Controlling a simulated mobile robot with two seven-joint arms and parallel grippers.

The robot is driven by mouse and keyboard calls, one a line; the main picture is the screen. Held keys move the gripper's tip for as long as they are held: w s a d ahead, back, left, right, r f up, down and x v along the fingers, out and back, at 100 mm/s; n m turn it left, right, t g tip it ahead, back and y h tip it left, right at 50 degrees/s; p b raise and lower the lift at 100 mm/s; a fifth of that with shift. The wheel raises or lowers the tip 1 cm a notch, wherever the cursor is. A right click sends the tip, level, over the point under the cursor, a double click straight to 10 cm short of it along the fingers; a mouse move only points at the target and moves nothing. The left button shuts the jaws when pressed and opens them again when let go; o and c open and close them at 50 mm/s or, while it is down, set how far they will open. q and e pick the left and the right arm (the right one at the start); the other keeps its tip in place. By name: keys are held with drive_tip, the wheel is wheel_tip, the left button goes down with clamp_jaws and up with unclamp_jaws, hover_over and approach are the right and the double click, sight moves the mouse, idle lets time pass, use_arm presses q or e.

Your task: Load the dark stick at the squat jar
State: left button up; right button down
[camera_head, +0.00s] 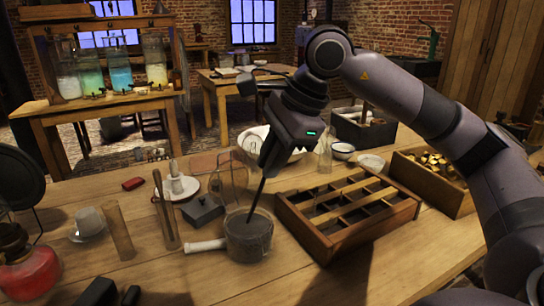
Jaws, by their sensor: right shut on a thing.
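My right gripper (274,165) reaches down from the upper right. It is shut on a thin dark stick (261,192), which points down and slightly left. The stick's lower end is at the mouth of a squat grey jar (248,244). I cannot tell how deep it goes inside or whether it touches the wall. A pale handle-like rod (205,246) lies against the jar's left side. Two dark pieces at the bottom left edge may be my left gripper (116,294); its jaw state is unclear.
A wooden compartment tray (322,248) stands close to the jar's right. A clear glass jar (229,178) and a grey box (203,212) are behind and left.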

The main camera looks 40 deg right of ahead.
drive_tip(key=shift+f, duration=0.25)
idle(0.7)
drive_tip(key=shift+f+b, duration=0.35)
drive_tip(key=shift+b, duration=0.15)
idle(0.5)
wheel_tip(320, 180, up, 7)
drive_tip(key=p, duration=0.6)
drive_tip(key=shift+r, duration=0.1)
idle(0.9)
